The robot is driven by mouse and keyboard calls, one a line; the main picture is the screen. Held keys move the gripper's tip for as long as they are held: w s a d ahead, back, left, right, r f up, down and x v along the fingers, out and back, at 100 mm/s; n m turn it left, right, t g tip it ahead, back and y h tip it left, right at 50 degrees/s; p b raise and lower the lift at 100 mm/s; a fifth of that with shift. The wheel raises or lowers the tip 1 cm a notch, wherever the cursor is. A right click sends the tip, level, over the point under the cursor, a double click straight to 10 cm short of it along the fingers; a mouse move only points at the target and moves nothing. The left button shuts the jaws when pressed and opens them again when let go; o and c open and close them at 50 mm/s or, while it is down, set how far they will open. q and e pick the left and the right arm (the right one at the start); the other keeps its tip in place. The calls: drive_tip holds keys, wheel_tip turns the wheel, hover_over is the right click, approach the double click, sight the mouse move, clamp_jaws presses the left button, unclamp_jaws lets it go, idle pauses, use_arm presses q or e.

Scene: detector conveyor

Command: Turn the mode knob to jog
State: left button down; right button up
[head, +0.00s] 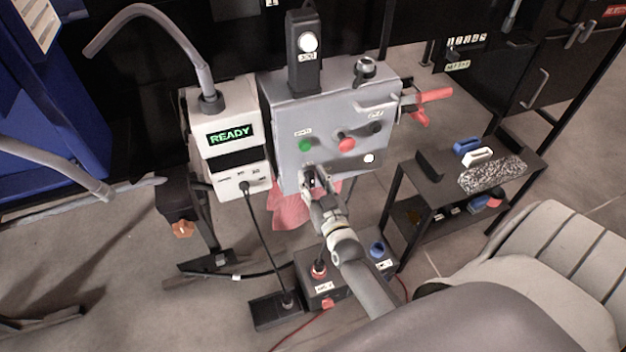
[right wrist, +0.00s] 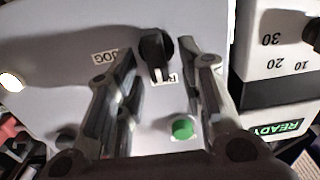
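The black mode knob (right wrist: 155,46) is on the grey control panel (right wrist: 60,30) in the right wrist view. Its pointer end faces down, toward a partly hidden label starting with R (right wrist: 170,80). The JOG label (right wrist: 104,57) is to the knob's left in that view. My right gripper (right wrist: 158,55) is open, with one finger on each side of the knob; I cannot tell whether they touch it. In the head view my right gripper (head: 309,178) is at the lower front of the grey control box (head: 290,120) and hides the knob. My left gripper is not in view.
The box front has a green button (head: 305,146), a red button (head: 347,145) and a white lamp (head: 369,158). A white unit (head: 229,112) showing READY stands to the left. A small pedal box (head: 325,289) lies below, and a black shelf (head: 470,185) stands right.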

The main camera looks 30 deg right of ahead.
clamp_jaws()
idle(0.3)
drive_tip(key=m, duration=0.3)
drive_tip(key=shift+d+m+p, duration=0.25)
drive_tip(key=shift+m+p, duration=0.05)
drive_tip(key=shift+p, duration=0.05)
drive_tip(key=m, duration=0.3)
drive_tip(key=shift+s+d+f+m, duration=0.1)
drive_tip(key=shift+d+f+m, duration=0.1)
drive_tip(key=shift+d+m, duration=0.1)
drive_tip(key=m, duration=0.3)
drive_tip(key=m+b, duration=0.1)
drive_tip(key=m, duration=0.1)
drive_tip(key=shift+d+f, duration=0.15)
drive_tip(key=shift+f, duration=0.2)
drive_tip(key=shift+s+d+f+m+b, duration=0.1)
drive_tip(key=shift+m+b, duration=0.2)
drive_tip(key=shift+m, duration=0.65)
drive_tip(key=shift+w+a+f+m+b, duration=0.1)
drive_tip(key=shift+m+b, duration=0.15)
drive_tip(key=shift+m, duration=0.65)
drive_tip(key=shift+s+d+f+m+b, duration=0.1)
drive_tip(key=shift+m+b, duration=0.2)
drive_tip(key=shift+m, duration=0.65)
